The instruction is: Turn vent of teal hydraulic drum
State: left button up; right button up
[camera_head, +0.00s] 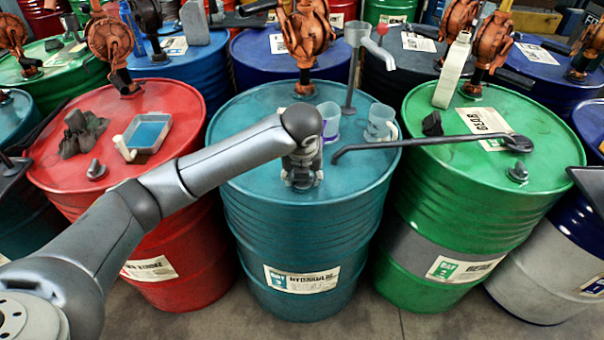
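The teal drum (262,222) stands upright in the middle, with a label reading "HYDRAULIC" on its front. My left arm reaches in from the left, and my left gripper (302,180) points down at the near part of the teal drum's lid. The gripper covers the spot, so the vent is hidden under or between its fingers. The fingers are small and dark here, and I cannot tell whether they are shut on the vent. My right gripper is out of view.
An orange pump (306,34) rises from the lid's back. Two clear jugs (379,123) and a dipstick-like rod (420,143) lie near; the rod reaches over to the green drum (455,200). A red drum (170,215) with a blue tray (146,134) stands left.

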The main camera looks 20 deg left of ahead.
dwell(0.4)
pick_arm(q)
jog(key=o, duration=1)
jog(key=v, duration=1.2)
jog(key=shift+d, duration=0.1)
